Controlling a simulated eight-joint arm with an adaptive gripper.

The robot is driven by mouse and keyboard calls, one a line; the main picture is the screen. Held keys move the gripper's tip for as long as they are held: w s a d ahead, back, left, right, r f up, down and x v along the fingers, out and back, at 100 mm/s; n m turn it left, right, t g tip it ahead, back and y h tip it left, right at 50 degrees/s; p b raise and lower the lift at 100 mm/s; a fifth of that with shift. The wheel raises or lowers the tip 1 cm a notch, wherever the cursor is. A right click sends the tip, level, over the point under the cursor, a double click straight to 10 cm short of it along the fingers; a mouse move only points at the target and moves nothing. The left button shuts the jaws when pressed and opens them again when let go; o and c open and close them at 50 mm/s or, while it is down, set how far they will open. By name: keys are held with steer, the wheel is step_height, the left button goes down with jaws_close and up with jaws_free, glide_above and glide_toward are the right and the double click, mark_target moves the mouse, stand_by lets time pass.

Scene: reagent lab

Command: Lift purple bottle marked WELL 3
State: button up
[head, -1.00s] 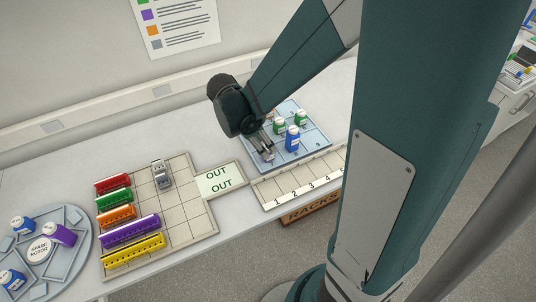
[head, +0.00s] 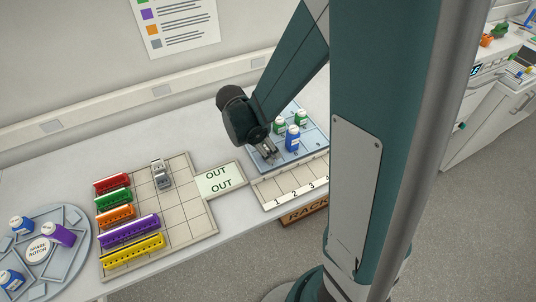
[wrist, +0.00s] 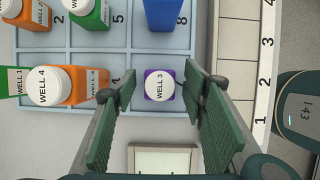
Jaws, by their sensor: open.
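The purple bottle (wrist: 176,92) with a white cap marked WELL 3 stands upright in a cell of the blue tray (wrist: 150,38), seen from above in the wrist view. My gripper (wrist: 160,80) is open, with one green-padded finger on each side of the bottle; a gap shows on the left, and I cannot tell whether the right finger touches. In the head view my gripper (head: 268,151) is low over the near-left part of the tray (head: 298,158); the WELL 3 bottle is hidden there.
Blue (head: 292,140) and green (head: 302,119) bottles stand in the tray. An orange bottle (wrist: 88,84), WELL 4, is left of my fingers in the wrist view. Another purple bottle (head: 62,235) lies on the round rotor (head: 72,262). Coloured racks (head: 130,230) stand left.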

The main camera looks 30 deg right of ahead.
steer(key=shift+f, duration=0.15)
steer(key=shift+c, duration=0.5)
steer(key=c, duration=0.9)
